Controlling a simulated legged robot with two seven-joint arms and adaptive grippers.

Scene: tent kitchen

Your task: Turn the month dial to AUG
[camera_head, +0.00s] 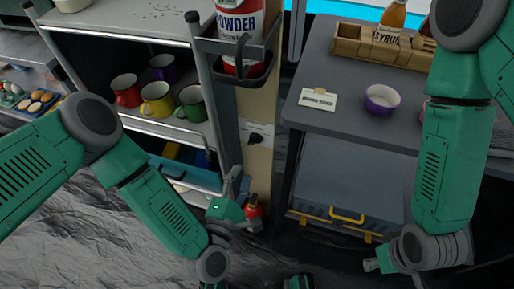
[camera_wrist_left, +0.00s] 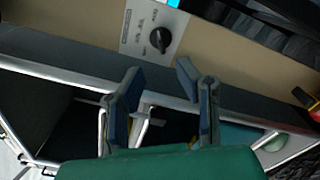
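The month dial (camera_head: 255,138) appears to be the small black knob on a pale plate on the tan post in the head view. In the left wrist view the black knob (camera_wrist_left: 160,39) shows on its plate (camera_wrist_left: 135,33), ahead of the fingers. My left gripper (camera_head: 236,180) is below the dial in the head view. In the left wrist view my left gripper (camera_wrist_left: 160,77) is open and empty, its fingers apart from the knob.
A wire holder with a powder canister (camera_head: 240,25) sits above the dial. A shelf with red, yellow and green mugs (camera_head: 157,101) is left of the post. A grey counter with a purple bowl (camera_head: 382,100) and card (camera_head: 318,99) is right. A red object (camera_head: 253,211) is low beside the post.

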